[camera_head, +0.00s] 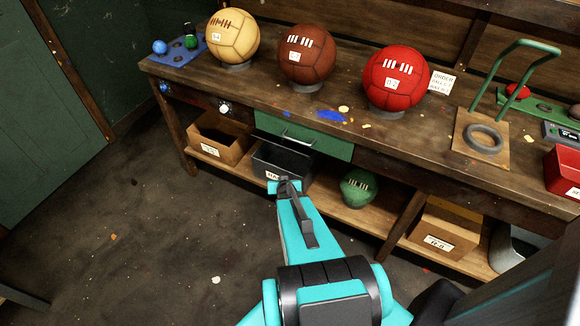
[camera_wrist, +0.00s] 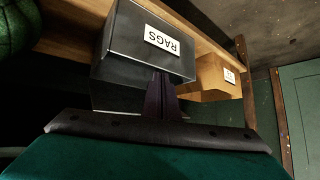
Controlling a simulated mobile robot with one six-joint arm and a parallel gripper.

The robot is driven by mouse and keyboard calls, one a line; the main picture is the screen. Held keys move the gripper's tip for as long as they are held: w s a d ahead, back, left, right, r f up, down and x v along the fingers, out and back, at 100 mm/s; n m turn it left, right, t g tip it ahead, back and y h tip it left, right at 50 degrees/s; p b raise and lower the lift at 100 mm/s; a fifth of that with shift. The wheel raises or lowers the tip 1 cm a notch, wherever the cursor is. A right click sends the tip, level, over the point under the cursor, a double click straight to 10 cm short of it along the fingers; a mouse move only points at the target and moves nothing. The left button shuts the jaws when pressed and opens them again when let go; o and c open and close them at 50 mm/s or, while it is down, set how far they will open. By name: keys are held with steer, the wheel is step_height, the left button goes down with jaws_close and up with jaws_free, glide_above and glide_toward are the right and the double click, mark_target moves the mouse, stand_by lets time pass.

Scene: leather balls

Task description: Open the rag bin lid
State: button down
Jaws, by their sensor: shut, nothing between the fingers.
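The rag bin (camera_head: 292,167) is a dark grey box on the bench's lower shelf, below the green drawer. Its white label is partly hidden by my gripper (camera_head: 288,184) in the head view. In the wrist view the bin (camera_wrist: 120,40) appears upside down, with its RAGS label readable on the front. A darker grey surface shows beyond its top edge; I cannot tell whether this is the lid or the inside. My gripper (camera_wrist: 161,95) is shut and empty in front of the bin's upper front edge. Contact is unclear.
The green drawer (camera_head: 305,139) with its metal handle is just above the bin. A cardboard box (camera_head: 222,150) stands to the left, a green ball (camera_head: 358,190) to the right on the shelf. Several balls sit on the benchtop.

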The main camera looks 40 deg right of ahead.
steer(key=s+a+f+n+g+y, duration=0.1)
steer(key=s+a+f+g, duration=0.15)
steer(key=a, duration=0.25)
steer(key=s+a+f+n+g, duration=0.1)
steer(key=s+a+f, duration=0.15)
steer(key=a, duration=0.35)
steer(key=s+a+n+g+y, duration=0.2)
steer(key=s+a+g, duration=0.3)
steer(key=s+a, duration=0.5)
steer(key=s+a+n+g+y, duration=0.2)
steer(key=s+a+n+g, duration=0.2)
steer(key=s+a, duration=0.6)
steer(key=a+g, duration=0.1)
steer(key=a, duration=0.5)
steer(key=shift+s+a+n+y, duration=0.3)
steer(key=shift+a+y, duration=0.05)
steer(key=shift+y, duration=0.05)
